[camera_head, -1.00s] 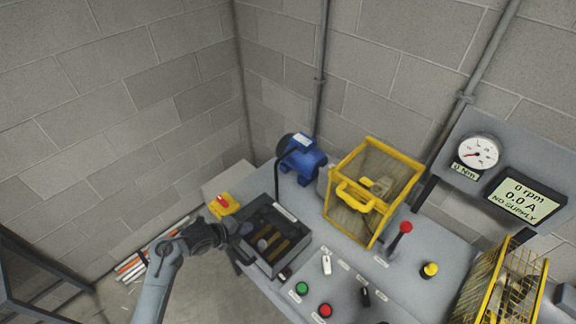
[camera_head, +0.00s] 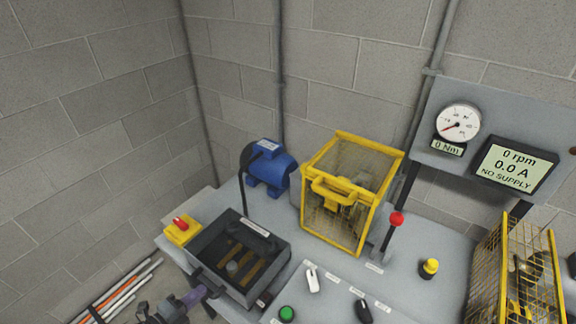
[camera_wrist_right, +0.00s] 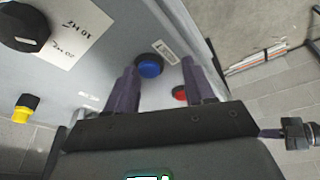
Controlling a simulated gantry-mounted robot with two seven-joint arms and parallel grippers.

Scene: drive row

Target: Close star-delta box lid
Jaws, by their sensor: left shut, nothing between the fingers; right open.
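The star-delta box (camera_head: 276,262) is a dark grey box on the bench, left of the yellow cage. Its inside shows, with brass-coloured bars and a round knob. I cannot clearly make out its lid; a dark edge piece runs along the box's left front side. My left gripper (camera_head: 200,293) is shut and empty, low in the head view, close to that front side; whether it touches cannot be told. My right gripper (camera_wrist_right: 160,66) is open in the right wrist view, its purple fingers over the panel with a blue button (camera_wrist_right: 149,66) and a red button (camera_wrist_right: 180,94).
A yellow switch box with a red knob (camera_head: 181,228) stands left of the box, and a blue motor (camera_head: 268,168) behind it. The yellow cage (camera_head: 347,248) and a red-topped lever (camera_head: 396,219) stand to the right. A green button (camera_head: 287,313) is in front.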

